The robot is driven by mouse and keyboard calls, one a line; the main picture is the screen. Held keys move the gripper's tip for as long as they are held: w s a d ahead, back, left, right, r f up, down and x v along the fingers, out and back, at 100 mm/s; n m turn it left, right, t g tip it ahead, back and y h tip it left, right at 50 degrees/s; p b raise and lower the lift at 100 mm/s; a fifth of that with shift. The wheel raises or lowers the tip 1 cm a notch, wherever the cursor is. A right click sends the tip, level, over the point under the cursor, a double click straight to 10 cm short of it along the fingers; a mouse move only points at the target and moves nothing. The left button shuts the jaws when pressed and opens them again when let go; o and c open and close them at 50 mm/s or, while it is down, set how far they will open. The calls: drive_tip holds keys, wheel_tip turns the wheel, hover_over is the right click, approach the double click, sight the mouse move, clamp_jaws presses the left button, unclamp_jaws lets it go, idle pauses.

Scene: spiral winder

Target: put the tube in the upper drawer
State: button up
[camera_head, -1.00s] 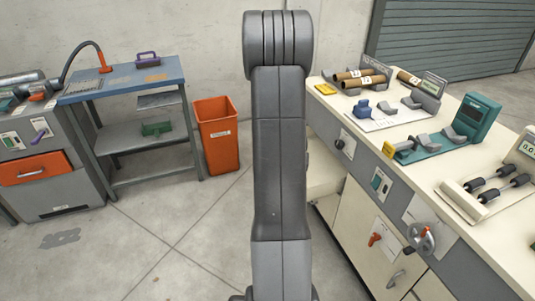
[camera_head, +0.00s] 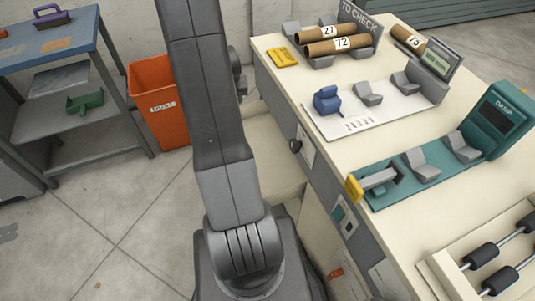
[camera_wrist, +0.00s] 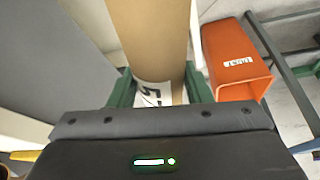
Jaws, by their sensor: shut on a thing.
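In the wrist view my gripper (camera_wrist: 157,88) has its green fingers on both sides of a brown cardboard tube (camera_wrist: 152,35) and is shut on it. The tube has a white label with dark digits, only partly visible, and runs away from the gripper past the top edge. In the head view my arm stands in the middle, and the gripper and held tube do not show. A cream drawer-like box (camera_head: 272,172) juts out from the left side of the cream bench, partly behind my arm. I cannot tell whether it is the upper drawer.
Tubes marked 27 (camera_head: 325,33) and 72 (camera_head: 338,46) lie at the TO CHECK sign, with another tube (camera_head: 408,40) to the right. A teal DAMP device (camera_head: 497,118) stands on the bench. An orange bin (camera_head: 160,105) and blue-topped shelf (camera_head: 50,45) are left.

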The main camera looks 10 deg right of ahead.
drive_tip(key=s+d+f+m+b, duration=0.1)
drive_tip(key=d+f+b, duration=0.3)
drive_tip(key=f+b, duration=0.5)
drive_tip(key=s+d+f+m+b, duration=0.15)
drive_tip(key=d+f+b, duration=0.25)
drive_tip(key=f+b, duration=0.55)
drive_tip(key=h+b, duration=0.1)
drive_tip(key=b, duration=0.9)
approach(270, 157)
drive_tip(key=shift+n, duration=0.35)
drive_tip(key=a+f, duration=0.1)
drive_tip(key=f, duration=0.1)
drive_tip(key=w+a+f, duration=0.1)
drive_tip(key=a+f, duration=0.1)
drive_tip(key=shift+w+a, duration=0.2)
drive_tip(key=shift+a, duration=0.05)
drive_tip(key=d, duration=0.4)
drive_tip(key=shift+w+d+p, duration=0.1)
drive_tip(key=shift+w+p, duration=0.25)
drive_tip(key=shift+w, duration=0.05)
drive_tip(key=shift+f+b, duration=0.45)
drive_tip(key=shift+f, duration=0.15)
